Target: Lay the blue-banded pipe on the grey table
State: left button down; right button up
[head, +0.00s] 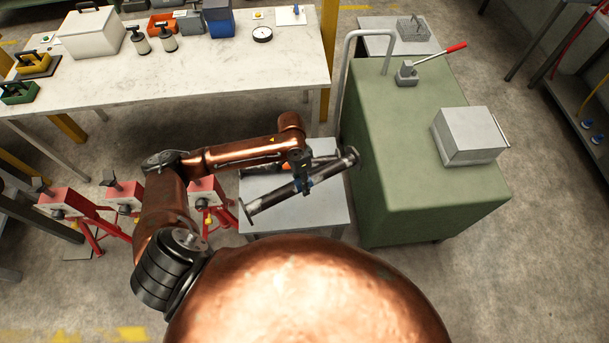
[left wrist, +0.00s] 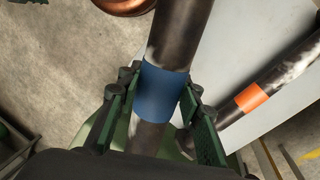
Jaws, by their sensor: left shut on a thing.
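The blue-banded pipe (head: 272,198) is a dark, worn spool with a flange at each end. It slants across the small grey table (head: 325,217) in the head view, appearing raised over it, though the exact gap is hard to tell. My left gripper (head: 302,184) comes from above and is shut around the pipe at its blue band. In the left wrist view the blue band (left wrist: 160,92) sits between the fingers of my left gripper (left wrist: 155,110). My right gripper is not in view.
An orange-banded pipe (left wrist: 252,97) lies on the grey table beside the held pipe. A green cabinet (head: 425,185) stands close on the right. Red stands (head: 125,197) are at the left. A white workbench (head: 200,75) with boxes and bottles is behind.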

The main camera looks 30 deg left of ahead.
pick_arm(q)
jog(key=a+f+m+b, duration=0.1)
jog(key=f+b, duration=0.1)
jog(key=f, duration=0.3)
jog(key=a+f+m+b, duration=0.1)
jog(key=f+m+b, duration=0.1)
jog(key=f, duration=0.4)
jog(key=s+a+f+m+y+b, duration=0.1)
jog(key=a+f+b, duration=0.1)
jog(key=f+b, duration=0.2)
notch_tip(320, 180, down, 2)
jog(key=shift+f+m, duration=0.1)
jog(key=shift+m, duration=0.3)
jog(key=shift+f, duration=0.65)
jog(key=c, duration=1.3)
grip_release()
jog(key=shift+s, duration=0.1)
jog(key=shift+s+f+g, duration=0.1)
jog(key=shift+g, duration=0.2)
jog(key=v, duration=1.2)
